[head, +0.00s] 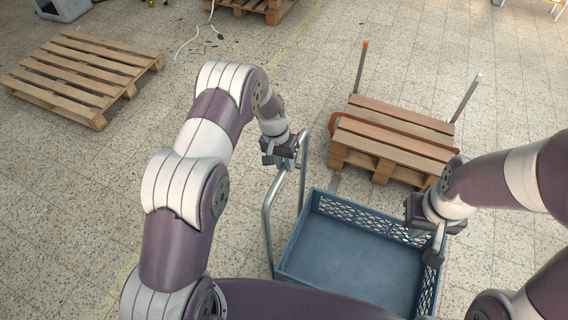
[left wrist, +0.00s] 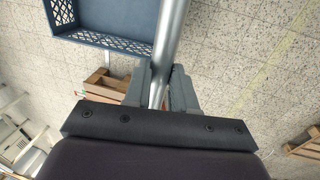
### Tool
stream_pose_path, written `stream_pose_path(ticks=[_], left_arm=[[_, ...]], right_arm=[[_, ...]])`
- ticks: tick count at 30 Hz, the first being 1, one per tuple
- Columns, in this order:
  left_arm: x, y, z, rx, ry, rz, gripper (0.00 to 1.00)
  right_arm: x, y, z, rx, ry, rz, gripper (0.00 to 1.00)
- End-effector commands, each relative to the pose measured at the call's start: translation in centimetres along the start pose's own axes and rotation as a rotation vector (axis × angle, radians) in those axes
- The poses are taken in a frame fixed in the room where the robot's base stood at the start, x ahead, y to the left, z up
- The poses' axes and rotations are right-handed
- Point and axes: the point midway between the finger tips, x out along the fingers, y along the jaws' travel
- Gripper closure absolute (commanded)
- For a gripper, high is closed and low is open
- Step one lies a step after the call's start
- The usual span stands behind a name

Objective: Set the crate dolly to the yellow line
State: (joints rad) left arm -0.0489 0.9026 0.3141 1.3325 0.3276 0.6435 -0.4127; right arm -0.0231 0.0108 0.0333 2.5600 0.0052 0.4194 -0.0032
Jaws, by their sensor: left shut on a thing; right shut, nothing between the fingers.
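The crate dolly has a grey metal tube handle (head: 267,226) along the left of a blue crate (head: 350,245); the dolly's base is hidden. My left gripper (head: 291,158) is shut on the top of the handle. In the left wrist view the tube (left wrist: 168,45) runs between the left fingers (left wrist: 162,88), with the blue crate (left wrist: 105,18) beyond. My right gripper (head: 438,248) is shut and empty at the crate's right rim; I cannot tell if it touches. The faint yellow line (head: 298,32) runs diagonally on the floor, left of the dolly; it also shows in the left wrist view (left wrist: 262,80).
A wooden pallet with upright posts (head: 390,140) stands just behind the crate. Another pallet (head: 85,75) lies at the far left, and a third (head: 250,6) at the back. A white cable (head: 190,40) lies on the floor. The tiled floor left of the dolly is clear.

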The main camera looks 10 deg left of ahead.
Motion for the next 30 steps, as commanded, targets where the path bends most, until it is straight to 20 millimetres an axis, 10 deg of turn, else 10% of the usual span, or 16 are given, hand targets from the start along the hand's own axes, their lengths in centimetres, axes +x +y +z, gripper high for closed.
stream_pose_path(ticks=[11, 12, 14, 24, 30], left_arm=[[-0.1, 0.0, 0.3, 0.000, -0.009, 0.001, 1.00], [0.0, 0.0, 0.3, 0.000, -0.009, 0.001, 0.68], [0.0, 0.0, 0.3, 0.000, -0.009, 0.001, 0.50], [-0.4, 0.0, 0.1, 0.000, -0.003, 0.000, 0.50], [-4.7, -0.1, 0.1, 0.000, 0.002, 0.000, 0.50]], right_arm=[[-0.1, 0.0, 0.0, 0.000, 0.000, 0.000, 1.00], [-0.1, 0.0, 0.0, 0.000, 0.000, 0.000, 1.00], [-0.1, 0.0, 0.0, 0.000, 0.000, 0.000, 1.00], [0.1, 0.0, 0.0, 0.000, 0.000, 0.000, 1.00], [1.2, 0.0, 0.1, 0.000, 0.000, 0.000, 1.00]])
